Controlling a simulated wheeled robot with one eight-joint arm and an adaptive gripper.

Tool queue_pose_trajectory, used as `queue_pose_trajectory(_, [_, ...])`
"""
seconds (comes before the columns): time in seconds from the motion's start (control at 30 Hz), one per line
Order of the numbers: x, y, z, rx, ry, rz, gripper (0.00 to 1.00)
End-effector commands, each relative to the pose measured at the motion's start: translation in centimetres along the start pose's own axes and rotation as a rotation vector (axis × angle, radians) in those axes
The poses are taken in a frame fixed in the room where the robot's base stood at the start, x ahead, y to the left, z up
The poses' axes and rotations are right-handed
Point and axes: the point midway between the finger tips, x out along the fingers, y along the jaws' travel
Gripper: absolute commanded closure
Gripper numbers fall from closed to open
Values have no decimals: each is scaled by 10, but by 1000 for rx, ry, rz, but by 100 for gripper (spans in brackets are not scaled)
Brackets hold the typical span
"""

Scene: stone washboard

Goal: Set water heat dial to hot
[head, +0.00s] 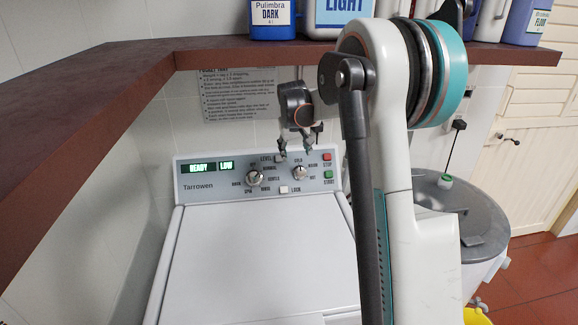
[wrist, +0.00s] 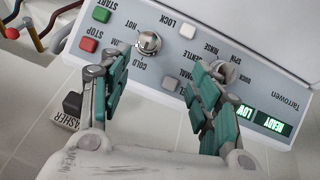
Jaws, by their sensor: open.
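The water heat dial (head: 299,172) is the right-hand silver knob on the washer's grey panel, with COLD, WARM and HOT printed around it. In the wrist view the panel is upside down, and this dial (wrist: 148,42) shows beyond the left finger, near the word COLD. Its pointer is too small to read. My gripper (head: 297,149) is in front of the panel's upper edge, just above the dial in the head view. In the wrist view its teal-padded fingers (wrist: 160,70) are apart with nothing between them.
A second knob (head: 254,177) is left of the dial. Red STOP (head: 327,157) and green START (head: 328,174) buttons sit close on its right. The display (head: 207,167) reads READY LOW. A brown shelf (head: 250,53) with bottles runs above. A grey-lidded drum (head: 450,215) stands right.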

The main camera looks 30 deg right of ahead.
Motion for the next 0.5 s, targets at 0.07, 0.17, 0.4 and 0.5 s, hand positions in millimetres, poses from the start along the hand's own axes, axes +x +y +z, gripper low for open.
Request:
queue_pose_trajectory(0.07, [15,11,-6,12,-9,13,43])
queue_pose_trajectory(0.17, [27,20,-10,21,-16,22,43])
queue_pose_trajectory(0.4, [46,23,-10,25,-19,27,43])
queue_pose_trajectory(0.5, [61,23,-10,25,-19,26,43])
